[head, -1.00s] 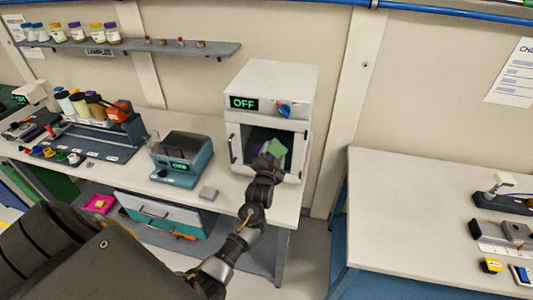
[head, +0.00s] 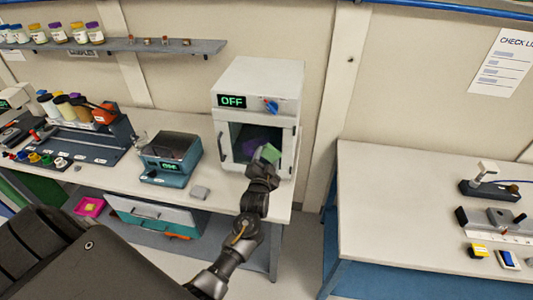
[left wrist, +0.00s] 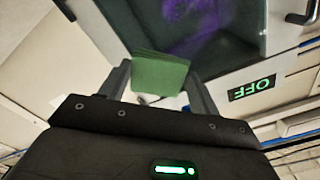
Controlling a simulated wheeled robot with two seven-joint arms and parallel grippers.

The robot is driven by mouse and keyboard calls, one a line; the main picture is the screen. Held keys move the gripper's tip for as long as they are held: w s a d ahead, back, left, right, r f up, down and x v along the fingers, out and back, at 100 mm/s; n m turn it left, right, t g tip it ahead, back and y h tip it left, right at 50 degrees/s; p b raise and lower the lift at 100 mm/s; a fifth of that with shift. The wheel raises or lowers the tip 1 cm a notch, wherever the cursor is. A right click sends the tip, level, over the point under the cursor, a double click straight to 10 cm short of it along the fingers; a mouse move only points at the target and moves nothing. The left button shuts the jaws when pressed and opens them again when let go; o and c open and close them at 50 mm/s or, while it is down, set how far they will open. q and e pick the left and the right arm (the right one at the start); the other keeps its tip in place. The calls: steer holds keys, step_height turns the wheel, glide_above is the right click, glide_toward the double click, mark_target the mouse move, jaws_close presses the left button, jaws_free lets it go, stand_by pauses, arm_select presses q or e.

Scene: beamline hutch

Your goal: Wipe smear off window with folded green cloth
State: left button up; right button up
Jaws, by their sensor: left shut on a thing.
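The window (head: 233,141) is a dark pane in the front of a white cabinet whose display reads OFF. A purple smear (head: 262,142) shows on it, and the smear also appears in the left wrist view (left wrist: 195,25). My left gripper (head: 265,165) is shut on the folded green cloth (head: 270,154), in front of the lower right part of the window. In the left wrist view the green cloth (left wrist: 160,73) sits between the two fingers, its far edge near the pane. I cannot tell whether it touches the glass. The right gripper is not in view.
A second table (head: 400,200) is at the right, with a gap between.

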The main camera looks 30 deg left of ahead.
arm_select(q)
steer(key=shift+v, duration=0.9)
steer(key=shift+s, duration=0.15)
steer(key=v, duration=0.2)
steer(key=shift+s+d, duration=0.25)
steer(key=shift+s, duration=0.1)
